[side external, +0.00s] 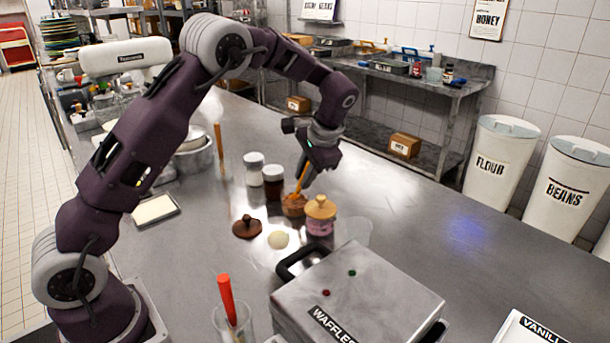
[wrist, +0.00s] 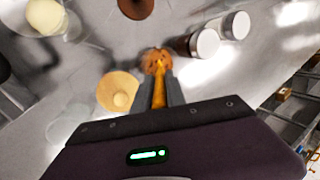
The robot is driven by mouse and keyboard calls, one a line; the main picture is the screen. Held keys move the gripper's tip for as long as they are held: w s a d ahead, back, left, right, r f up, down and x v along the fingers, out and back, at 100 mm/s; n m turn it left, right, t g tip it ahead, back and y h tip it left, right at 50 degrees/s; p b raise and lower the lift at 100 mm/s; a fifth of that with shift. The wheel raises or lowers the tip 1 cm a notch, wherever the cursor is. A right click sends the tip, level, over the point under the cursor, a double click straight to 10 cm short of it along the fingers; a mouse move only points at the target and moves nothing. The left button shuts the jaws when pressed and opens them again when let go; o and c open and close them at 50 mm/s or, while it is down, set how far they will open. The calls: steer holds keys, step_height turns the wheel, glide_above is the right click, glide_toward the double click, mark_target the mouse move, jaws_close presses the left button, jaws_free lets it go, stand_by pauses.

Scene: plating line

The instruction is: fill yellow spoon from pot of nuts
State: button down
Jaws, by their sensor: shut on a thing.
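My gripper (side external: 307,172) is shut on the yellow spoon (side external: 300,183), which points down from the fingers. In the wrist view my gripper (wrist: 160,92) has the spoon handle (wrist: 159,93) between its two dark fingers. The small brown pot of nuts (side external: 294,207) stands on the steel counter directly below the gripper. In the wrist view the pot (wrist: 150,60) is at the spoon's far end. The spoon's lower end is at or in the pot's mouth. The bowl of the spoon is hidden, and I cannot tell whether it holds nuts.
A pink jar with a yellow lid (side external: 320,215) stands close beside the pot. Two white-capped jars (side external: 254,170) (side external: 273,183) stand behind. The waffle maker (side external: 355,300) is nearer. The counter's right is clear.

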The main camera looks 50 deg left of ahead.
steer(key=shift+a+f, duration=0.15)
steer(key=shift+a, duration=0.1)
steer(key=shift+a, duration=0.4)
steer(key=shift+r, duration=0.25)
steer(key=shift+r, duration=4.45)
